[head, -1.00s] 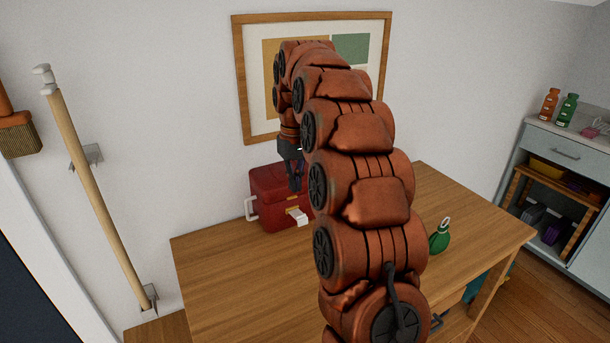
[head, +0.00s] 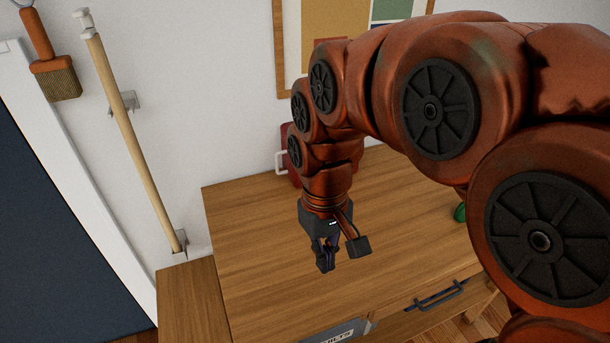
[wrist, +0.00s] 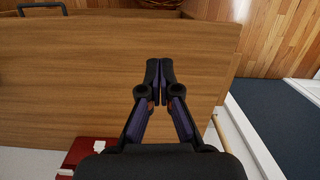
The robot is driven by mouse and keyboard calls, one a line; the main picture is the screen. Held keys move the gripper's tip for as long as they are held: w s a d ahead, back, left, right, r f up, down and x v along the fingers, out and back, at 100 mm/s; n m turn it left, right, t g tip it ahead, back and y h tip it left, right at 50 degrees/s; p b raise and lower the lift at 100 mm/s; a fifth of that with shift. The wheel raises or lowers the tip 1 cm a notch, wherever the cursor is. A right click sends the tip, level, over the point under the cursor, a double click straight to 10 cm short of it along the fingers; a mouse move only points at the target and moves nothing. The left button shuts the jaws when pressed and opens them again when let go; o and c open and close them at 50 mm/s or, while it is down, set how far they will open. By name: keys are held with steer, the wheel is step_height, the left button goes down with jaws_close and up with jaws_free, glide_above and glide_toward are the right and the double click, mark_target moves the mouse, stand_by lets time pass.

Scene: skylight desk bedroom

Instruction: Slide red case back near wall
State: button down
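The red case (head: 289,172) stands on the wooden table (head: 258,250) at the back, by the white wall. Most of it is hidden behind my arm in the head view; its pale side handle (head: 281,162) shows at the left. In the wrist view the red case (wrist: 86,152) shows only in part, at the lower left. I cannot tell whether it touches the wall. My gripper (head: 326,262) is over the front part of the table, apart from the case. Its fingertips (wrist: 160,66) meet in the wrist view, with nothing between them.
A green object (head: 460,212) sits on the table at the right, partly behind my arm. A drawer handle (head: 436,298) is on the table's front. A wooden pole (head: 128,135) and a brush (head: 56,75) are at the left wall. The tabletop's left part is clear.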

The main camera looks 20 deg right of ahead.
steer(key=s+a+f, duration=0.1)
steer(key=s+f, duration=0.3)
steer(key=s, duration=0.5)
steer(key=shift+s, duration=0.3)
steer(key=shift+a+f, duration=0.1)
